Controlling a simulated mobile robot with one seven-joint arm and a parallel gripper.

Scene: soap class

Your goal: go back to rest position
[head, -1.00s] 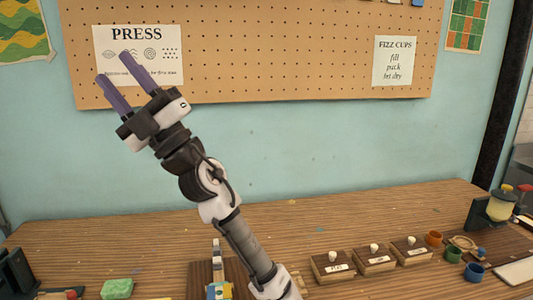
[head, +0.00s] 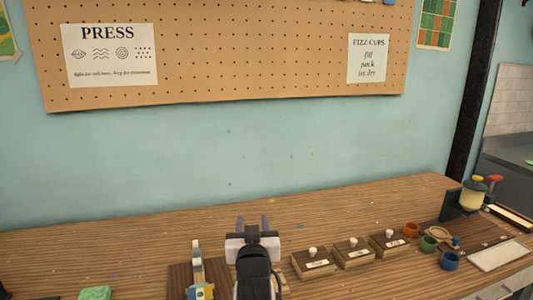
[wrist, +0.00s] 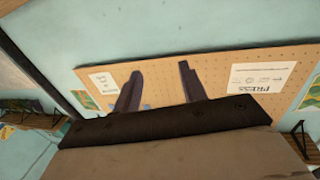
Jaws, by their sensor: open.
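My gripper (head: 252,222) is low in the middle of the head view, above the front part of the wooden table (head: 110,245). Its two purple fingers point away from me and stand apart with nothing between them. In the wrist view the open fingers (wrist: 160,90) show in front of the pegboard (wrist: 220,72), which hangs on the wall well beyond them. The gripper touches nothing that I can see. My arm hides part of the table behind it.
Several lidded wooden boxes (head: 352,252) stand right of my gripper. Small orange, green and blue cups (head: 450,261) and a white tray (head: 499,256) are farther right. A wooden board with a small device (head: 197,268) is close on the left. A green block (head: 95,293) lies at the front left.

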